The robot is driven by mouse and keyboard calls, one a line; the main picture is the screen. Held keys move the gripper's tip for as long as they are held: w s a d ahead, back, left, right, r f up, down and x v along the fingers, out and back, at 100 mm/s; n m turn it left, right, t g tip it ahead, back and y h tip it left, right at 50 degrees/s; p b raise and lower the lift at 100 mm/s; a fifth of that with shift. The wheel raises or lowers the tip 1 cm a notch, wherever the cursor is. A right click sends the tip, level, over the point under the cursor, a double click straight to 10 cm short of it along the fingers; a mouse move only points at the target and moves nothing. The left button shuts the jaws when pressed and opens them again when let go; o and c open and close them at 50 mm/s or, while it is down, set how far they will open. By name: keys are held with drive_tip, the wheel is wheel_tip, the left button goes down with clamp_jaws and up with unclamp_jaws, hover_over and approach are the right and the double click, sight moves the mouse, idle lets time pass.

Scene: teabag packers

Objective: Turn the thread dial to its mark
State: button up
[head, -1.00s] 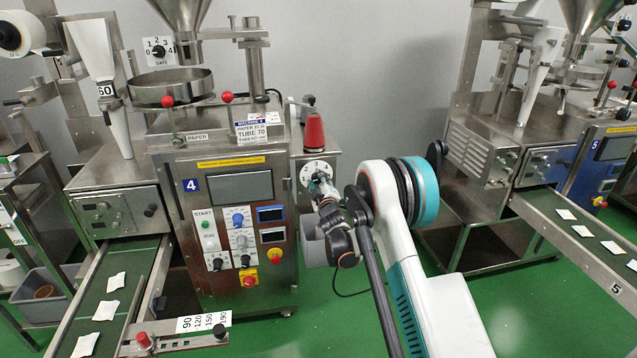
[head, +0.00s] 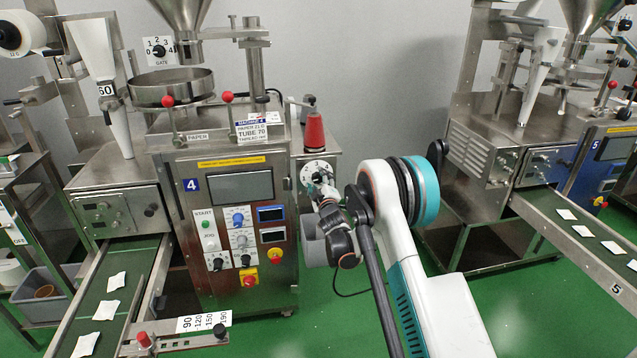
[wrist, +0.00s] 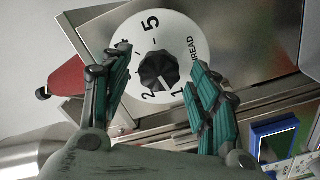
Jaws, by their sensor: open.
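The thread dial is a black ribbed knob (wrist: 158,71) on a round white plate (wrist: 184,33) with numbers and the word THREAD. In the head view the plate (head: 306,173) is on the right side of machine 4, partly hidden by my gripper (head: 322,190). In the wrist view my gripper (wrist: 162,66) is open, with one green-padded finger on each side of the knob. Gaps show between the fingers and the knob. A pale line shows on the knob's lower part, near the 1 and 2; its exact setting is hard to tell.
A red thread cone (head: 314,134) stands just above the dial. A small sign (head: 250,130) on machine 4 reads TUBE 70; its thread line is too small to read surely. The control panel (head: 240,236) is left of my gripper. Green floor is free at the lower right.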

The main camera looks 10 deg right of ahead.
drive_tip(key=s, duration=1.1)
drive_tip(key=shift+s, duration=0.4)
drive_tip(key=s+d+r+m+g+h, duration=0.1)
drive_tip(key=s+d+r+m+g, duration=0.2)
drive_tip(key=r, duration=0.8)
drive_tip(key=s+r+m+g, duration=0.2)
drive_tip(key=s+r+m, duration=0.35)
drive_tip(key=s, duration=0.75)
drive_tip(key=s+a+m+g, duration=0.1)
drive_tip(key=s+g, duration=0.1)
drive_tip(key=s, duration=0.8)
drive_tip(key=s+a+f+g, duration=0.1)
drive_tip(key=s+g, duration=0.1)
drive_tip(key=s, duration=0.9)
drive_tip(key=s+a+m+g+y, duration=0.1)
drive_tip(key=s, duration=1)
drive_tip(key=shift+f+m+g, duration=0.25)
drive_tip(key=shift+m+g, duration=0.1)
drive_tip(key=shift+g, duration=0.05)
drive_tip(key=shift+s, duration=0.1)
